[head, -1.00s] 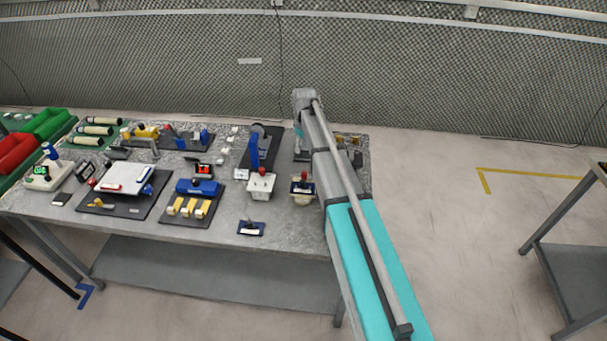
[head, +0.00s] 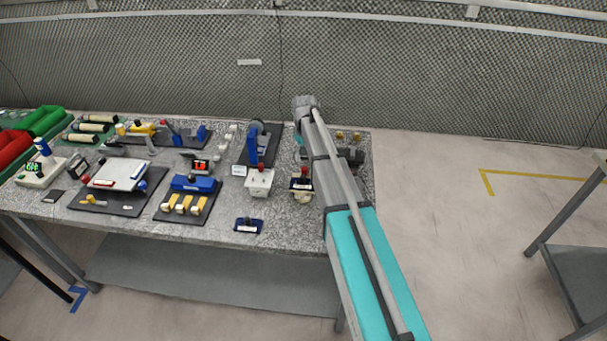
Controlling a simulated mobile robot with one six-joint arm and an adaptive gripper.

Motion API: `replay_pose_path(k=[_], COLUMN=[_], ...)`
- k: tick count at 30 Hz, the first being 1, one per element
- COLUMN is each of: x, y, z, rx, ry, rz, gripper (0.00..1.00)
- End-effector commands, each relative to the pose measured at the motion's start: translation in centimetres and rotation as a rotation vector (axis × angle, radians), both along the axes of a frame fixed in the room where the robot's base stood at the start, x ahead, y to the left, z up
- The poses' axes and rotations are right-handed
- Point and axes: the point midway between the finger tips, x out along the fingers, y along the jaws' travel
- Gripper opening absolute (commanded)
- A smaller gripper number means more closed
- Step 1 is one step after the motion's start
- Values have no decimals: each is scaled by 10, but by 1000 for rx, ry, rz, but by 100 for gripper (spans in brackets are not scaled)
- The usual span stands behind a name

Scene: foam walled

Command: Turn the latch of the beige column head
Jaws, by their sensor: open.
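A small beige device (head: 301,196) stands near the table's front right, just left of my arm. It has a beige rounded body, a dark blue band with a pale label, and a red top piece. I take it for the beige column head; its latch is too small to make out. My arm reaches from the lower right over the table to a grey joint above the back edge. My gripper is hidden behind the arm or out of sight, so its place relative to the device does not show.
A white box with a red knob (head: 259,182) stands just left of the beige device. A blue upright stand (head: 253,148) is behind it. A small dark blue tray (head: 248,225) lies at the front edge. Several fixtures fill the table's left. Open floor lies to the right.

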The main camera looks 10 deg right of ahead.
Motion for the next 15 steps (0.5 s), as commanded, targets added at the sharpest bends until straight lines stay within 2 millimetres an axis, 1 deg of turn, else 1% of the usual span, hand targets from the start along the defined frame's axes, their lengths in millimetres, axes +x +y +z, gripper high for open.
replay_pose_path(k=[1,15], x=[0,0], y=[0,0], z=[-8,-44], rx=[0,0], ry=[0,0], rz=[0,0], gripper=[67,67])
